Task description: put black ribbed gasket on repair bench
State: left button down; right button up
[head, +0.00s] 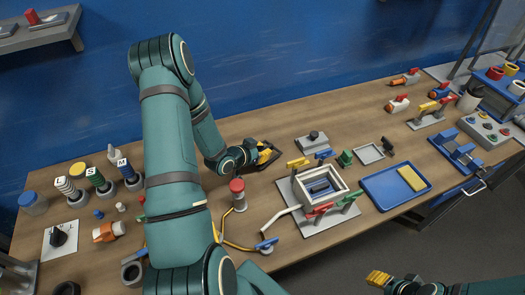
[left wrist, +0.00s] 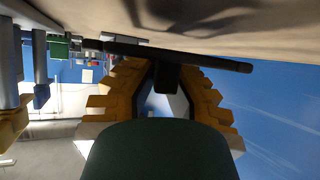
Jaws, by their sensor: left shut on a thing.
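My left gripper (head: 264,154) is low over the wooden bench (head: 230,130), near its back edge by the blue wall. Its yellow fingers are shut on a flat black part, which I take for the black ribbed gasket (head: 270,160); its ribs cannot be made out. In the left wrist view the gasket (left wrist: 205,60) shows edge-on as a long dark bar with a short stub between the fingertips. It is close to the bench surface (left wrist: 260,25); contact cannot be told. My right gripper (head: 379,279) is at the lower right, clear of the bench, its opening unclear.
A white-framed cell (head: 319,187) and a blue tray (head: 395,187) stand farther right. Bottles and small parts crowd the left end.

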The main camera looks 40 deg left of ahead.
pick_arm(q)
jog(key=shift+f+b, duration=0.4)
jog(key=shift+b, duration=0.1)
jog(key=shift+f, duration=0.2)
jog(key=c, duration=1.1)
grip_release()
jog(key=shift+c, duration=0.2)
jog(key=shift+r, duration=0.1)
jog(key=shift+r, duration=0.2)
jog(key=shift+s+r+p, duration=0.5)
jog(key=shift+r+p, duration=0.05)
jog(key=shift+r, duration=0.1)
jog(key=v, duration=1)
jog(key=shift+s, duration=0.4)
jog(key=shift+r, duration=0.15)
